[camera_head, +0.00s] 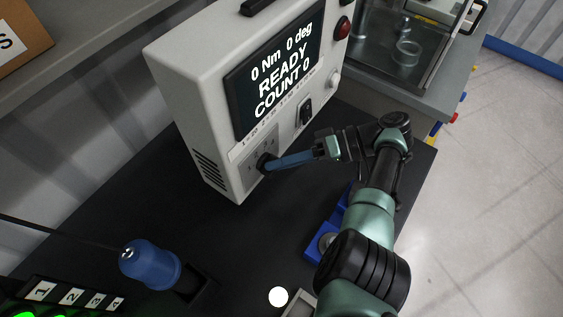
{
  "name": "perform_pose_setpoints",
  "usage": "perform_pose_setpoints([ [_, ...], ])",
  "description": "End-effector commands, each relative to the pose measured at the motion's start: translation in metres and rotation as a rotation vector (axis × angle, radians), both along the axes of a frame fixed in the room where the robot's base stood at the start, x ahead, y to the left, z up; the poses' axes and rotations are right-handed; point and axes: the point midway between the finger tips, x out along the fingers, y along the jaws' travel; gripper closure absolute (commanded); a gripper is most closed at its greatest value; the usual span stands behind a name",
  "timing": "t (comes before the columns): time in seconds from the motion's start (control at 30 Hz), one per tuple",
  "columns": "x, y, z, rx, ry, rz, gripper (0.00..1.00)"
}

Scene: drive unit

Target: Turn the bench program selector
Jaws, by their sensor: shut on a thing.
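The bench program selector (263,165) is a round black knob low on the front panel of a light grey drive unit (185,75). Small markings surround the knob. My gripper (271,163) reaches in from the right, with its long blue end at the knob. It is shut on the knob, which its end partly covers, so the knob's pointing direction cannot be told. The unit's dark screen (285,65) reads "0 Nm 0 deg", "READY" and "COUNT 0".
A black switch (305,112), a pale button (334,78) and a red button (342,27) sit on the panel. A blue-topped tool (150,262) stands front left near a numbered strip (72,296). A blue holder (325,240) lies beside my arm. The black bench top between is clear.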

Motion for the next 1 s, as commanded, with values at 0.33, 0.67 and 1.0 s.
perform_pose_setpoints([
  [0.33, -0.0013, 0.0009, -0.0019, 0.012, 0.019, 0.001, 1.00],
  [0.67, -0.0013, 0.0010, -0.0020, 0.011, 0.018, 0.003, 0.58],
  [1.0, -0.0003, 0.0005, -0.0008, 0.010, 0.014, 0.001, 0.50],
])
